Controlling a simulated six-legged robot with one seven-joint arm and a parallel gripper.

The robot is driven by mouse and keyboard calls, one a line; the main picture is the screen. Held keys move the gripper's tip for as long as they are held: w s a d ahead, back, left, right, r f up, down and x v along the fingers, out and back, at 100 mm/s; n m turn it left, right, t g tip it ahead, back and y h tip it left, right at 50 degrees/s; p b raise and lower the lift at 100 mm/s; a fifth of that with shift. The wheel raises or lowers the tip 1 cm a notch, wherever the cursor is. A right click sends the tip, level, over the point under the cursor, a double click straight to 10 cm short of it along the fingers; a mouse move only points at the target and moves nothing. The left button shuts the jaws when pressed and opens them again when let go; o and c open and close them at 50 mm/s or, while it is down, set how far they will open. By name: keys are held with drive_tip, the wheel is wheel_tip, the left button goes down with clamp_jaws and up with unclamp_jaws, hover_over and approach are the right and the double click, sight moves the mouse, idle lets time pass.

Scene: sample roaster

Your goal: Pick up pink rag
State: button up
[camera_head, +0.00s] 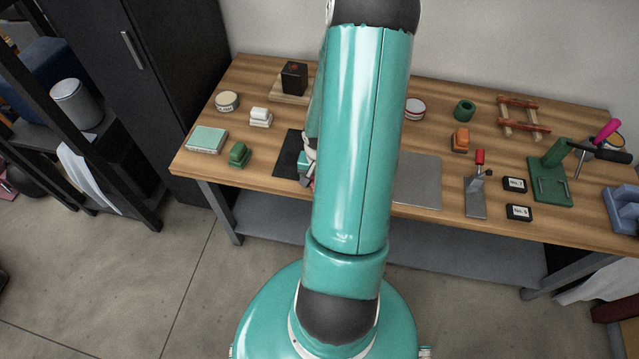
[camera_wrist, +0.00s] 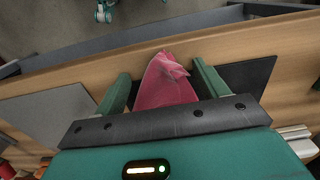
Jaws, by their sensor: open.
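The pink rag (camera_wrist: 168,82) lies crumpled on the wooden table, partly over a black mat (camera_wrist: 246,76), in the wrist view. My gripper (camera_wrist: 161,70) is open, with one green finger on each side of the rag. Gaps show between the rag and both fingers, and the rag's lower end is hidden by the dark gripper bar. I cannot tell the height of the fingertips above the table. In the head view my arm covers nearly all of the rag, and only part of my gripper (camera_head: 307,165) shows at the arm's left edge.
The wooden table (camera_head: 270,85) also holds a grey plate (camera_head: 418,180) right of my arm. A green block (camera_head: 239,155) and a pale green box (camera_head: 207,139) stand at the left.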

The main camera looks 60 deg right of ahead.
drive_tip(key=shift+f, duration=0.35)
clamp_jaws()
idle(0.3)
wheel_tip(320, 180, up, 12)
idle(0.6)
drive_tip(key=shift+r, duration=0.15)
wheel_tip(320, 180, up, 9)
idle(0.4)
